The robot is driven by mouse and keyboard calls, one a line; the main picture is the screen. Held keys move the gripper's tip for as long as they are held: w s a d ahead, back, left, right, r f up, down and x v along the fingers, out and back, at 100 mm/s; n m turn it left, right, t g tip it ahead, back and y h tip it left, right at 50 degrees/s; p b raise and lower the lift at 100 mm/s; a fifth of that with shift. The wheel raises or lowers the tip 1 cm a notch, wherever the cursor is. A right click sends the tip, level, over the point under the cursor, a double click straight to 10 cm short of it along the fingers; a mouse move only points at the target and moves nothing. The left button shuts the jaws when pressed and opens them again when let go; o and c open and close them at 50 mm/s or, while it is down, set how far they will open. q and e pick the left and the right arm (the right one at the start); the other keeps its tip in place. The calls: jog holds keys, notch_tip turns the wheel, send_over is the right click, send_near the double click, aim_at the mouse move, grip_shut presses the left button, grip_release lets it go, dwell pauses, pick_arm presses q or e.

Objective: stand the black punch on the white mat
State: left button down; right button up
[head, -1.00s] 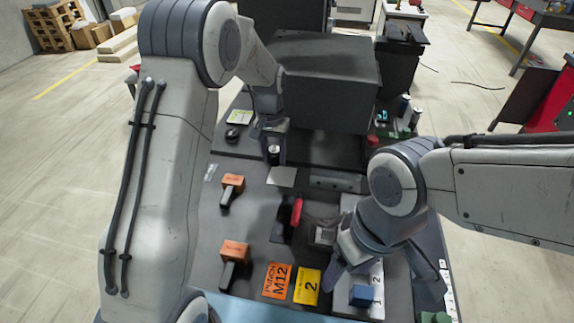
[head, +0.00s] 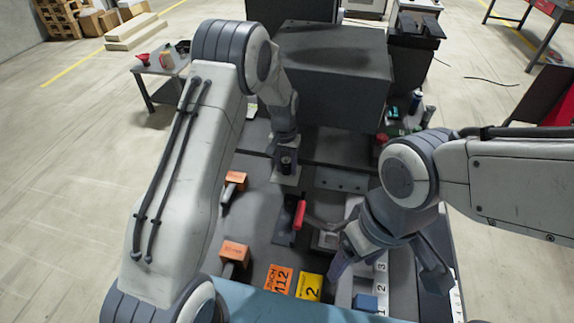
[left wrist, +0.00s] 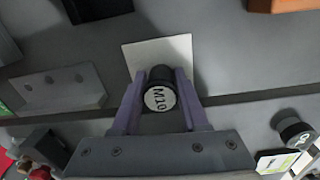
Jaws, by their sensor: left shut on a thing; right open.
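The black punch (left wrist: 162,88) stands upright between the fingers of my left gripper (head: 286,160), which is shut on it. The punch is over the mat's near part there. I cannot tell whether its base touches the mat. My right gripper (head: 384,276) is open and appears empty, over the numbered strip at the right.
A blue block (head: 365,302) is near my right gripper. Another dark cylinder (left wrist: 293,130) stands to the side. A large dark box (head: 335,75) stands behind.

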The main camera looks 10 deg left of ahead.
pick_arm(q)
jog(key=shift+f, duration=0.2)
jog(key=shift+c, duration=2.1)
grip_release()
jog(key=shift+r, duration=0.15)
